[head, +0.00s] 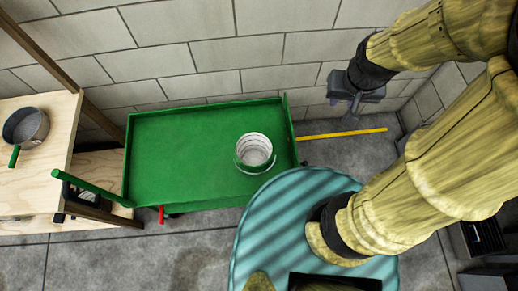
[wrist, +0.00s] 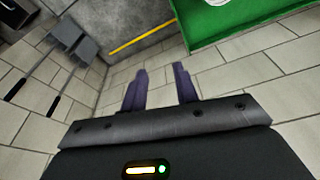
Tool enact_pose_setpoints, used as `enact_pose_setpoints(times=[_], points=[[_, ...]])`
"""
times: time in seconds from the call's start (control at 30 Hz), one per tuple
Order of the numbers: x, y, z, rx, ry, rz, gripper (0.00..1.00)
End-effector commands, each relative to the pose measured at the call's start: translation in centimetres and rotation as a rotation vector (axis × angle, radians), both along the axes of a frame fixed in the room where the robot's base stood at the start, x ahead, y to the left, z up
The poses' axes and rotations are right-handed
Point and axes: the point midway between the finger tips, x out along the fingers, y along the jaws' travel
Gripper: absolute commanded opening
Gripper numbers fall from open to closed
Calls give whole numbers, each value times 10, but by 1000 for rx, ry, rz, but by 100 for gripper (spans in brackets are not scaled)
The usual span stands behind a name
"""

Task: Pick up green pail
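The pail (head: 254,150) is pale grey-white with a green band low on its side and a thin wire handle. It stands upright on the right part of a green cart (head: 175,150). In the wrist view only a sliver of the pail (wrist: 214,2) shows at the top edge, on the cart's corner (wrist: 240,28). My gripper (head: 352,108) is to the right of the cart, near the wall and apart from the pail. In the wrist view its two dark fingers (wrist: 160,78) stand apart with nothing between them.
A wooden bench (head: 35,180) at the left holds a grey pan (head: 26,126) with a green handle. A yellow pole (head: 340,134) lies right of the cart. A block wall (head: 200,55) runs behind. Grey floor (head: 130,260) is clear in front.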

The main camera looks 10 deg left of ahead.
Motion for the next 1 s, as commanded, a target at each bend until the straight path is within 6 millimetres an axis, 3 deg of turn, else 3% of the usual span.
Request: enact_pose_setpoints(times=[0.27, 0.47, 0.57, 0.77, 1.0], points=[[0, 1, -1, 0, 0, 1, 30], [11, 19, -24, 8, 24, 20, 30], [22, 45, -48, 12, 53, 48, 30], [36, 120, -109, 3, 124, 112, 30], [28, 215, -187, -49, 191, 175, 30]])
